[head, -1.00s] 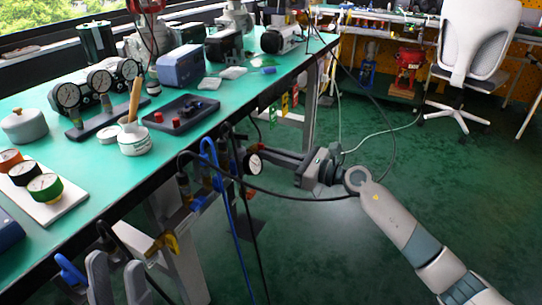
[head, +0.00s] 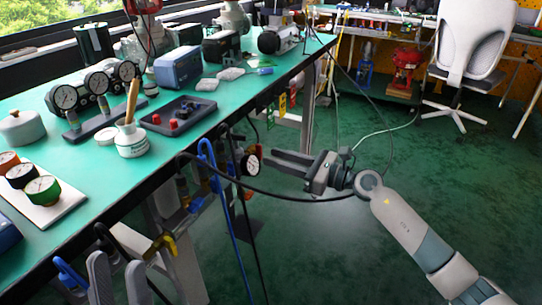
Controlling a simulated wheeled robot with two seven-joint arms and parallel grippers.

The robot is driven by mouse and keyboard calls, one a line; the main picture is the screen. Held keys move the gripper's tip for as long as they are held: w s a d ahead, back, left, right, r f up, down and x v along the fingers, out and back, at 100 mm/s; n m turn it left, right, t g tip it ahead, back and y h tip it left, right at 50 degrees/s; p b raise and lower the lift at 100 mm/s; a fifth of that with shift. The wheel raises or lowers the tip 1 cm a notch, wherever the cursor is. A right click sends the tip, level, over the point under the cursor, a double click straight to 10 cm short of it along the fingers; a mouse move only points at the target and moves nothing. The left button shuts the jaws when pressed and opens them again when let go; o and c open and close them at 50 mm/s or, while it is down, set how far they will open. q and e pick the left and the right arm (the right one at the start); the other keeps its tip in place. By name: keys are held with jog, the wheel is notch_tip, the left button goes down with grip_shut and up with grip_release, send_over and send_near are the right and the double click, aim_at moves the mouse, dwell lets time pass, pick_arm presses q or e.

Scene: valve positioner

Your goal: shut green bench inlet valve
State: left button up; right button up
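The green-topped bench (head: 235,103) runs from lower left to upper middle. Under its front edge are valve fittings: a yellow handle (head: 160,245), a blue handle (head: 72,274) at lower left and a blue part (head: 196,204) among the hoses. I cannot tell which one is the inlet valve. My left gripper (head: 116,272) shows at the bottom left as two grey fingers, apart, below and left of the yellow handle. My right gripper (head: 268,157) points left towards a small round gauge (head: 250,165). Its fingers are apart with nothing visible between them, and it is clear of the gauge.
Black and blue hoses (head: 233,240) hang in front of the bench, and a black one loops to my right arm's wrist. Gauges (head: 95,84), a white jar (head: 131,140) and a dark tray (head: 180,117) stand on the bench. The green floor (head: 330,250) is open.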

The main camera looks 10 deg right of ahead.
jog(key=v, duration=1.4)
jog(key=shift+d, duration=0.25)
jog(key=shift+s, duration=0.15)
dwell(1.6)
